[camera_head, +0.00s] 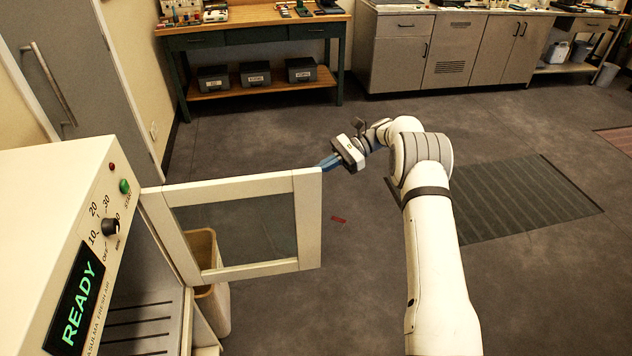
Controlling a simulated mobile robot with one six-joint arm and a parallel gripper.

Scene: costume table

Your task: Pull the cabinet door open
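The cabinet (45,215) is a white box at the lower left with a lit READY display (82,300), a knob and a green button. Its door (307,215), a white frame around a clear pane, stands swung out wide to the right. The slatted inside of the cabinet (140,325) shows through the opening. My gripper (328,163) is at the top of the door's free edge, its blue fingers reaching left to the upper right corner. The fingers look close together, but whether they touch or hold the door cannot be told. No door handle shows.
A beige bin (205,290) stands on the floor behind the door. A workbench (250,25) with black boxes on its shelf and grey counters (450,50) line the back. A grey door (75,60) is at the left.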

